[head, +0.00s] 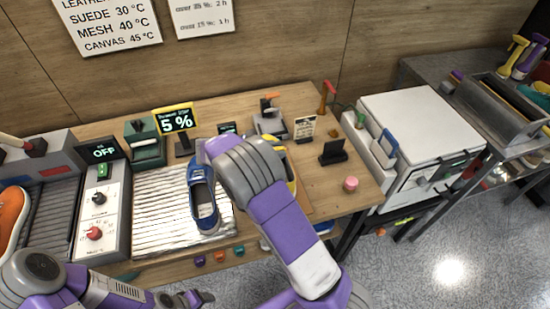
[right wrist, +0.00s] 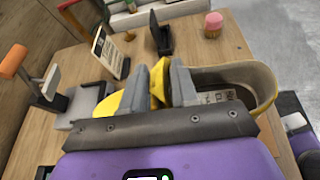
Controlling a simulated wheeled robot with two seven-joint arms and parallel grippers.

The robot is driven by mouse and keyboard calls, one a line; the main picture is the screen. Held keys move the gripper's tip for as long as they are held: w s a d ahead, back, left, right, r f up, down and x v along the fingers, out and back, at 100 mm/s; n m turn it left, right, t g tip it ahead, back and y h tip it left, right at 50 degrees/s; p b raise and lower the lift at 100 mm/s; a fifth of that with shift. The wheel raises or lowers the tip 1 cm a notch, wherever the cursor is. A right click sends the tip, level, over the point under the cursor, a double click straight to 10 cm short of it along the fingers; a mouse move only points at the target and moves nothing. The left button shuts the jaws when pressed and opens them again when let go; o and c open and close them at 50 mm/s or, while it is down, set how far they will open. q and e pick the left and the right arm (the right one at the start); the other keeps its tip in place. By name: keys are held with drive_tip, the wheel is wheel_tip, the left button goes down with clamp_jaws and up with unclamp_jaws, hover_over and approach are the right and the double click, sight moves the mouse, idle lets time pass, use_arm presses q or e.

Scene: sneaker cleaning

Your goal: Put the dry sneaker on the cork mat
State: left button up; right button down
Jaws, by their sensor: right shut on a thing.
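A yellow sneaker with a tan-lined opening (right wrist: 262,88) is in my right gripper (right wrist: 168,88), whose grey fingers pinch its upper edge. In the head view, only a yellow strip of this sneaker (head: 291,183) shows past my right arm. Whether it touches the surface below is hidden. A brown patch, perhaps the cork mat (head: 304,204), shows just right of my right forearm; most of it is covered. A blue sneaker (head: 204,205) lies on the pale ribbed panel (head: 160,215). My left gripper (head: 192,299) is low at the bottom edge, its jaws unclear.
A display reading 5 % (head: 176,120) stands behind the panel. A box reading OFF (head: 104,151) and an orange sneaker (head: 11,212) are at left. A black stand (head: 333,152) and pink cylinder (head: 350,184) stand at right. A white-topped machine (head: 415,125) is beyond the table.

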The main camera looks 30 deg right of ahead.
drive_tip(key=shift+f, duration=1.4)
drive_tip(key=shift+f+b, duration=0.35)
drive_tip(key=shift+f, duration=0.25)
drive_tip(key=c, duration=0.9)
unclamp_jaws()
drive_tip(key=shift+o, duration=0.2)
drive_tip(key=shift+r, duration=0.3)
drive_tip(key=p+v, duration=0.2)
drive_tip(key=v, duration=1)
drive_tip(key=shift+r, duration=0.25)
